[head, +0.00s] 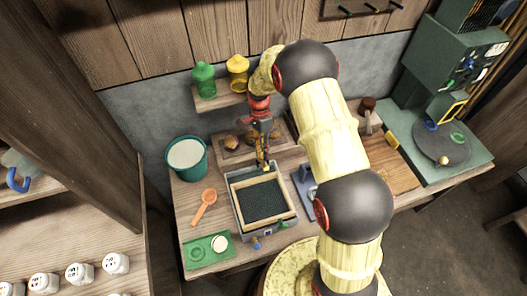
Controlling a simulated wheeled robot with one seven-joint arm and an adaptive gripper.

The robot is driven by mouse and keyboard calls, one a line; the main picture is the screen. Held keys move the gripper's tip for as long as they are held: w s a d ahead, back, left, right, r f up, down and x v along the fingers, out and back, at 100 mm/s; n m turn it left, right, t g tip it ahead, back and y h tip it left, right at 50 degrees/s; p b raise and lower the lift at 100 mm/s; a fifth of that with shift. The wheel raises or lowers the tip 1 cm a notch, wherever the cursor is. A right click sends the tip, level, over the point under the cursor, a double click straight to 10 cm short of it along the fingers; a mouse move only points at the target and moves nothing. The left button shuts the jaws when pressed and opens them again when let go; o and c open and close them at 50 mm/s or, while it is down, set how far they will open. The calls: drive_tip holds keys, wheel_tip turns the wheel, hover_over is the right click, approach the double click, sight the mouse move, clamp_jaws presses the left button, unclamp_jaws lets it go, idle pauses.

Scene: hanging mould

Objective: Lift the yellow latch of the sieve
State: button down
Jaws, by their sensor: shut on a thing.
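The sieve (286,211) is a light wooden frame with a dark mesh, set in a grey box in the middle of the workbench. The yellow latch (265,167) is a small yellow piece at the sieve's back edge. My gripper (263,160) points down from above at that back edge, with its fingertips at the latch. It is shut on the latch, though the fingertips are small and the exact grip is hard to see. My arm comes from the lower right and hides part of the bench.
A teal bucket (187,154) and an orange scoop (204,206) lie left of the sieve. A green tray (197,251) sits at the front left. A green machine (440,100) stands right.

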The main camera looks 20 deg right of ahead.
drive_tip(key=c, duration=1.6)
unclamp_jaws()
drive_tip(key=shift+r, duration=0.1)
drive_tip(key=v, duration=1.2)
